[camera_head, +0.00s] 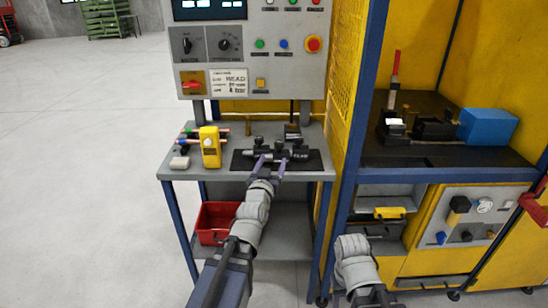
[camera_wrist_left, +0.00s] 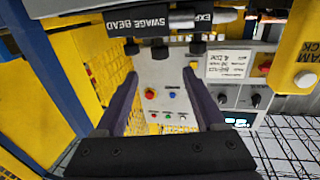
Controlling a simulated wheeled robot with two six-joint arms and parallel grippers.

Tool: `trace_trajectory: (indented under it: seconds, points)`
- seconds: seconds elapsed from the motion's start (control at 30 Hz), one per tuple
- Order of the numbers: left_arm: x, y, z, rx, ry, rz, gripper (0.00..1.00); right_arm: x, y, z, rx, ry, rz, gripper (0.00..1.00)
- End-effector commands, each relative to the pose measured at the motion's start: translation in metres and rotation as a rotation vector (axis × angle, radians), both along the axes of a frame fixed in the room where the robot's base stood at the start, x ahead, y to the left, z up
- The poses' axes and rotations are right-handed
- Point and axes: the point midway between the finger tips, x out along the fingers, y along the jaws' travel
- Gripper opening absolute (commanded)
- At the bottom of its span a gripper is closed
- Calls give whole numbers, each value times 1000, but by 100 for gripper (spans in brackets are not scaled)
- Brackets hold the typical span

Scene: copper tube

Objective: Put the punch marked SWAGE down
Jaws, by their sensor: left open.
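In the head view, dark punch pieces with knobs (camera_head: 281,144) are on a black mat (camera_head: 314,163) on the grey bench. My left gripper (camera_head: 270,164) is open at the front of these pieces. Its two fingers (camera_wrist_left: 163,100) stand apart with nothing between them. My right gripper is out of view.
The control panel (camera_head: 255,75) rises behind. A yellow mesh wall and blue post stand close on the right. A red bin (camera_head: 215,222) is on the lower shelf.

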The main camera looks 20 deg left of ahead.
Motion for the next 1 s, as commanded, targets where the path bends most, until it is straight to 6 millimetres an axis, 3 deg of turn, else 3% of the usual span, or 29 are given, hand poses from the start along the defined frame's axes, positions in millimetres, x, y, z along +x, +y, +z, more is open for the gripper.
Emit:
trace_trajectory:
  seconds: [0.37,0.47,0.57,0.67,0.8,0.9,1.0]
  points:
    - [-2,-7,-6,1,27,-14,71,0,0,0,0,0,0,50]
    - [-5,-32,-31,3,142,-67,71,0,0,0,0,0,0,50]
    - [-18,-72,-76,13,353,-149,71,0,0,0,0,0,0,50]
    - [-50,-112,-126,42,610,-225,71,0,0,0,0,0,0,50]
    - [-113,-147,-181,105,965,-283,71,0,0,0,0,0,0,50]
    - [-162,-158,-205,159,1190,-292,71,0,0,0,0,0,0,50]
    - [-204,-161,-216,211,1371,-281,71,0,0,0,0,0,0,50]
